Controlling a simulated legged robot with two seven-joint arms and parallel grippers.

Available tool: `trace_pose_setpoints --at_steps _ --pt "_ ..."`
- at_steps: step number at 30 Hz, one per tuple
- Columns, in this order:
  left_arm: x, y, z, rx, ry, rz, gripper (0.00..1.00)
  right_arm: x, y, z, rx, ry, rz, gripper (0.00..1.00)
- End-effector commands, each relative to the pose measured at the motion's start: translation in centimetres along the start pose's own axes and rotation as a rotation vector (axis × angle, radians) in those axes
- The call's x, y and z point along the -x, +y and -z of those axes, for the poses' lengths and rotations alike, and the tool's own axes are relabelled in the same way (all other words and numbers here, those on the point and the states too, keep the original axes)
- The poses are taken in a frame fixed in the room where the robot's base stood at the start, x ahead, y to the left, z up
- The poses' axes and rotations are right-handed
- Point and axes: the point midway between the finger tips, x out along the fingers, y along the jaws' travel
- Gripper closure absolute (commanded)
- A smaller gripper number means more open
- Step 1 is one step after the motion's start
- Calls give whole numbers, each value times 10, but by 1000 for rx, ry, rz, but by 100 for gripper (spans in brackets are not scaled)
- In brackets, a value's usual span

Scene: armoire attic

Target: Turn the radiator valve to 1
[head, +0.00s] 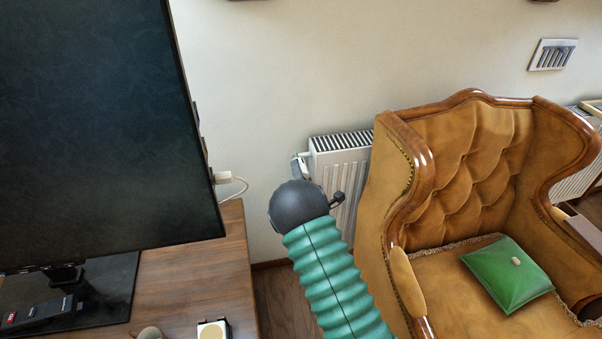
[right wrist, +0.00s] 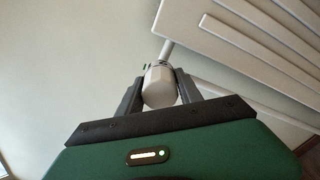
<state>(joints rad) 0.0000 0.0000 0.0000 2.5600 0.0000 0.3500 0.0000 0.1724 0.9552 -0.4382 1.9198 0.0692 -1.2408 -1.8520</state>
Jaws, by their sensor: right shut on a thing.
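The white radiator (head: 340,160) stands against the wall, left of the armchair in the head view. Its valve knob (right wrist: 159,86) is white and rounded, on a pipe at the radiator's side in the right wrist view. My right gripper (right wrist: 158,90) is shut on the knob, with one dark finger on each side of it. In the head view my right gripper (head: 300,164) is mostly hidden behind my dark wrist and green arm. I cannot read any number on the knob. My left gripper is not in view.
A tufted leather armchair (head: 450,150) with a green cushion (head: 508,273) stands close on the right. A wooden desk (head: 215,270) with a large dark screen (head: 100,120) is on the left. A white plug and cable (head: 223,178) show behind the desk.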

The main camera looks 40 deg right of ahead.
Motion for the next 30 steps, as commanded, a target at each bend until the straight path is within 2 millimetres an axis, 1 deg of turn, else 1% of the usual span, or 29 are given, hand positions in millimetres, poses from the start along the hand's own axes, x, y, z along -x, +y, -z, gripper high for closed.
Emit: trace_pose_setpoints --at_steps 1,3,9,14,20,30 --pt "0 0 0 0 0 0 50 0 0 0 0 1 0 92" --pt "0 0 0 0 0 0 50 0 0 0 0 1 0 98" --pt "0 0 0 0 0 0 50 0 -1 1 -14 1 1 98" --pt "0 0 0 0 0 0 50 0 -1 1 -65 2 1 98" --pt "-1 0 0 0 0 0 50 0 -1 1 -191 2 2 98" --pt "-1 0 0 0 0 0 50 0 -1 0 -505 1 3 98"
